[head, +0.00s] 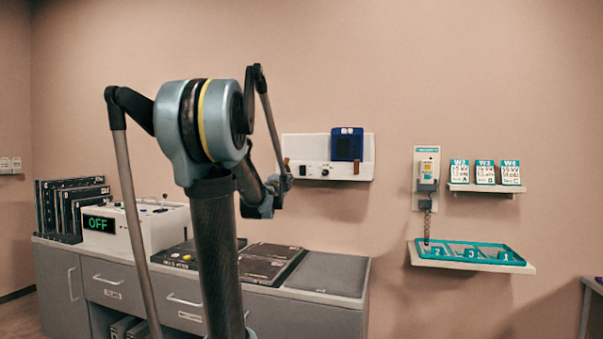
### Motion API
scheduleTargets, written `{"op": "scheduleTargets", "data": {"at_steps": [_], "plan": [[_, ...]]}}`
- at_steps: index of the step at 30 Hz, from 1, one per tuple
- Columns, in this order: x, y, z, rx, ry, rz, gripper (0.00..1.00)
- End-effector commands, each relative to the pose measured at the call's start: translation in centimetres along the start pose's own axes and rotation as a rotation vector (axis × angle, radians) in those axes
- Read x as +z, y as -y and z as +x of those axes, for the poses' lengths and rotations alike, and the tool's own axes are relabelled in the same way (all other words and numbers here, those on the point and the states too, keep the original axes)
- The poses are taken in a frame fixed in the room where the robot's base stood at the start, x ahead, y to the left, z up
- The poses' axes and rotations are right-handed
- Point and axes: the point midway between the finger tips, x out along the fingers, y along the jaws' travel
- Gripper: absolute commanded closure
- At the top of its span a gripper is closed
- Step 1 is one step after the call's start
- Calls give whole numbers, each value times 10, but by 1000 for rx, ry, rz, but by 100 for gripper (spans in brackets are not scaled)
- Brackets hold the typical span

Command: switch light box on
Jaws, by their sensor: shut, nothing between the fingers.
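A white wall-mounted box (310,171) hangs at the middle of the wall in the head view, and it looks like the light box. Its upper panel looks pale and unlit. A dark blue piece (347,144) sits against its right part. Its lower strip carries a dark knob and small controls, too small to read. My arm stands in front, left of this box, and its wrist end is just below and left of the box. I cannot make out my gripper's fingers; they seem hidden behind the wrist.
A white console (150,226) reading "OFF" stands on the grey cabinet (325,310), beside dark folders (73,207). Dark flat cases (268,262) and a grey pad (328,273) lie on top. Right are a wall handset (427,177), a card shelf (487,188) and a teal tray (471,263).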

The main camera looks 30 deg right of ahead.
Motion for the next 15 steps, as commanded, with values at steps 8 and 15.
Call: {"op": "scheduleTargets", "data": {"at_steps": [8,15], "plan": [[-27,3,13,-25,-80,55,100],[-26,3,13,-24,-78,54,100]]}}
